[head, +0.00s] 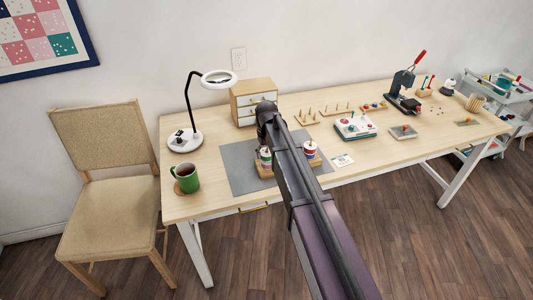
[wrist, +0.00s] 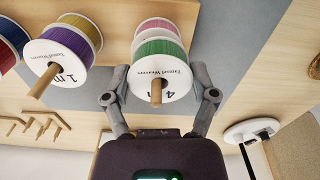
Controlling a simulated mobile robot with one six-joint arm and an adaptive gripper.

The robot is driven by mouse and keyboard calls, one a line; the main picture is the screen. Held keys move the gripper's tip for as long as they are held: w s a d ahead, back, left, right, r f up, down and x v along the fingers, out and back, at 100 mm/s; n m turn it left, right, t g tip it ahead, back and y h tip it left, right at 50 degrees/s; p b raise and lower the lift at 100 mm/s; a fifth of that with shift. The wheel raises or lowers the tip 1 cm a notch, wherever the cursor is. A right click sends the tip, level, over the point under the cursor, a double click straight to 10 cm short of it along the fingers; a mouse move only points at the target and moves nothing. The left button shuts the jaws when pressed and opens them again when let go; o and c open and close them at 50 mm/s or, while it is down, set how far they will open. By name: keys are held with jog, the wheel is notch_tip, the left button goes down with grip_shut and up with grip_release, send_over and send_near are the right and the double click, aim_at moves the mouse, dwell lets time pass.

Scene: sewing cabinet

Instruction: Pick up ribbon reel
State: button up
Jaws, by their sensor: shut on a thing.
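The ribbon reel (wrist: 158,58), with green and pink ribbon and white printed flanges, is between my gripper's fingers (wrist: 160,78) in the wrist view. The fingers are shut on its white flanged end, one on each side. A wooden peg (wrist: 156,95) sticks out through its middle. In the head view the green and pink reels (head: 265,157) show at the left wooden stand (head: 264,172), just left of my arm. My gripper's fingers are mostly hidden behind my arm there. I cannot tell whether the reel is clear of the stand.
Purple and yellow reels (wrist: 62,52) on another peg sit close beside in the wrist view. More reels (head: 310,149) stand right of my arm. A green mug (head: 187,177), magnifier lamp (head: 185,140) and drawer box (head: 251,98) stand around the grey mat (head: 238,168).

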jog(key=shift+r+p, duration=4.05)
jog(key=shift+r, duration=0.3)
